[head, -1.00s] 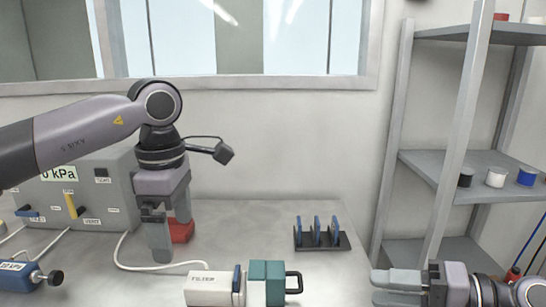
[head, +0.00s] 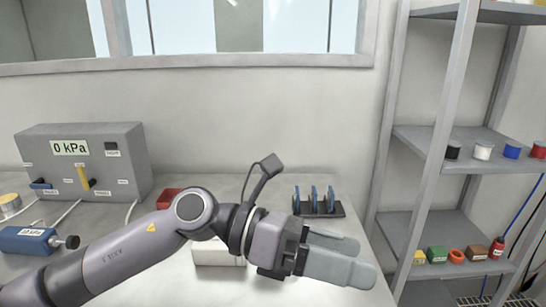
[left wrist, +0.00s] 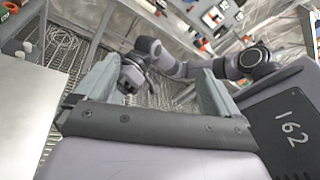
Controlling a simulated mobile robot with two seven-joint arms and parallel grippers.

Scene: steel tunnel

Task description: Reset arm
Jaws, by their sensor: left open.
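My left arm comes in from the left across the bench in the head view. Its left gripper (head: 352,258) points right, near the bench's right edge. Its two grey fingers are apart with nothing between them. In the left wrist view the left gripper (left wrist: 160,88) also shows its fingers apart and empty, with a metal grating floor beyond. My right arm shows there behind the fingers; its gripper end (left wrist: 132,76) is small, and its jaws are unclear. The right gripper is not in the head view.
A grey box (head: 85,155) reading 0 kPa and a blue block (head: 28,240) stand at left. A red block (head: 168,196) and a black rack (head: 318,208) are behind my arm. A white block (head: 212,256) is partly hidden by it. A shelf (head: 440,225) stands right.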

